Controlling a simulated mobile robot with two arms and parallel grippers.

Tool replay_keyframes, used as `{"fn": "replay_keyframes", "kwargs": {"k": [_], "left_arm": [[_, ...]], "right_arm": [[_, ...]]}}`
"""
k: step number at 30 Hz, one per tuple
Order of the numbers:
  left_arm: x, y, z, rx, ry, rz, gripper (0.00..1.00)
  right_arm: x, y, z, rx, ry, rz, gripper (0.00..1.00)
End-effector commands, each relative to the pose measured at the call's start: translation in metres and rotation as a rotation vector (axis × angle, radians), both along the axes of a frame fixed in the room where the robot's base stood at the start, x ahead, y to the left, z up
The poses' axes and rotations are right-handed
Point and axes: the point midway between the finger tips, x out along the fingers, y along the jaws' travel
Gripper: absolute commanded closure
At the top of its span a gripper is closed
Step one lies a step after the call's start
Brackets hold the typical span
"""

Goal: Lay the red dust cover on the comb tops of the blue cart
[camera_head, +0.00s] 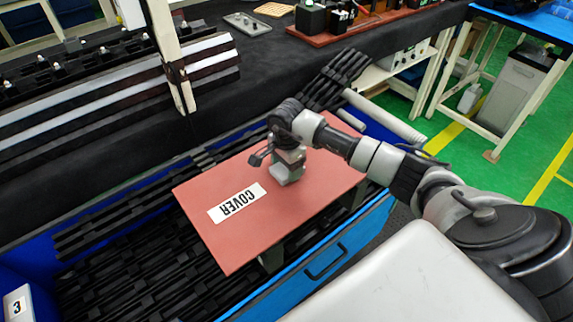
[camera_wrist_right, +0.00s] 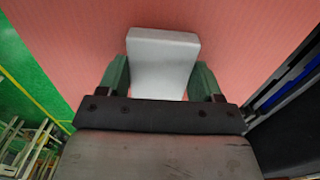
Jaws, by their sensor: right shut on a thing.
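The red dust cover (camera_head: 300,212) is a flat board with a white "COVER" label, in the head view over the right part of the blue cart (camera_head: 340,250). Black combs (camera_head: 120,270) fill the cart and show to the left of the cover and behind it. My right gripper (camera_head: 290,172) is above the cover, shut on its grey block handle. In the right wrist view the handle (camera_wrist_right: 162,65) sits between the two green fingers, with the cover's red surface behind. The cover hides the combs beneath it; whether it touches them I cannot tell. My left gripper is not in view.
A black-covered bench (camera_head: 235,75) with long trim strips (camera_head: 100,95) runs behind the cart, with a pale post (camera_head: 170,55) at its front. A card marked "3" (camera_head: 17,303) is at the cart's left end. Green floor (camera_head: 480,150) lies at the right.

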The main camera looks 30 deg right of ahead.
Motion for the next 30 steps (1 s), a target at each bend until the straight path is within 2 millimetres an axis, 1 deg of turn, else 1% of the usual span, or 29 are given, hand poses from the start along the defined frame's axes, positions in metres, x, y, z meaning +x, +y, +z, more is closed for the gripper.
{"fn": "replay_keyframes", "kwargs": {"k": [20,21,26,27,30], "left_arm": [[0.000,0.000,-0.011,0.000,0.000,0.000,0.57],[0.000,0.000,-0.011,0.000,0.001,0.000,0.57],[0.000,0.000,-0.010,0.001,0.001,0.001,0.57],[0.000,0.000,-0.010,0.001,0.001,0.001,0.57],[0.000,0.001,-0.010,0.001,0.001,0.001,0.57]], "right_arm": [[0.000,0.000,-0.012,-0.001,-0.001,0.000,0.68],[0.000,0.000,-0.011,-0.001,-0.001,0.000,0.31],[0.000,0.000,-0.011,-0.001,-0.001,0.000,0.07],[0.000,0.000,-0.011,-0.001,-0.001,0.000,0.05],[0.000,0.000,-0.011,-0.001,0.000,0.000,0.05]]}}
